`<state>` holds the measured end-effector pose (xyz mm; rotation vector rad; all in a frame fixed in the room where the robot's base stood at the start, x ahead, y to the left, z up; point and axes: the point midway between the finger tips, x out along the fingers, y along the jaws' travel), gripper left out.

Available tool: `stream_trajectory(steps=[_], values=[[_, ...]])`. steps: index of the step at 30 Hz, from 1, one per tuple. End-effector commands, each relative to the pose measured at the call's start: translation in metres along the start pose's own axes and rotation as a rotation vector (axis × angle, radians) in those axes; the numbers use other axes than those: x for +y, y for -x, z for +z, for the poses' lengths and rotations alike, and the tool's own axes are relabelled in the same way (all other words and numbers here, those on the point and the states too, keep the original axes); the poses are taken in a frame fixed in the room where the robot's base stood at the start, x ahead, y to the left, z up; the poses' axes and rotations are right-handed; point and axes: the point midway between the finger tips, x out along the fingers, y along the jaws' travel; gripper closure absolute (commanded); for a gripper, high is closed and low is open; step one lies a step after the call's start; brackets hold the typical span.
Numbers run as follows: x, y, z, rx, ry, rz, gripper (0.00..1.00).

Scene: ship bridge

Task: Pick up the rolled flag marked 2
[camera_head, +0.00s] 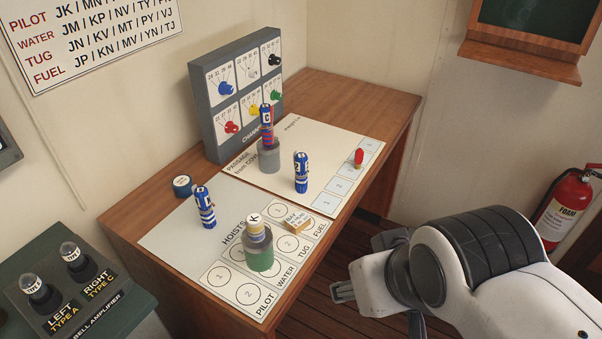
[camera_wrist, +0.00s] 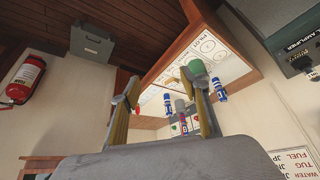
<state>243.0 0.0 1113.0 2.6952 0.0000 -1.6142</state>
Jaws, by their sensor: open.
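Two blue-and-white rolled flags stand upright on the desk sheets: one at the left (camera_head: 205,207) and one on the right-hand sheet (camera_head: 301,172). Each has a small white mark; I cannot read for certain which is 2. A red-and-blue rolled flag (camera_head: 267,125) stands in a grey holder (camera_head: 269,157). A cream one marked K (camera_head: 255,224) stands in a grey-and-green holder (camera_head: 260,255). My gripper (camera_head: 343,292) is open and empty, off the desk's front right edge, apart from all flags. In the wrist view its fingers (camera_wrist: 162,88) are spread; blue flags (camera_wrist: 219,90) show beyond.
A grey panel with coloured knobs (camera_head: 214,99) stands at the desk's back. A small red piece (camera_head: 359,157), a wooden block (camera_head: 298,218) and a dark blue round tin (camera_head: 182,186) are on the desk. A fire extinguisher (camera_head: 565,206) hangs at right. The bell amplifier (camera_head: 85,300) is front left.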

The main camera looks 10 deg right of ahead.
Motion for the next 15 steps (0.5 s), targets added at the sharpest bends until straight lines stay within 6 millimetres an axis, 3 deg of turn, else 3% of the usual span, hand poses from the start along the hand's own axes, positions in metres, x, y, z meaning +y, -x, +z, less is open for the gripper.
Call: stream_trajectory(steps=[8, 15], values=[[0.003, -0.005, -0.011, 0.017, 0.0, 0.008, 0.55], [0.013, -0.025, -0.051, 0.084, 0.005, 0.036, 0.55]])
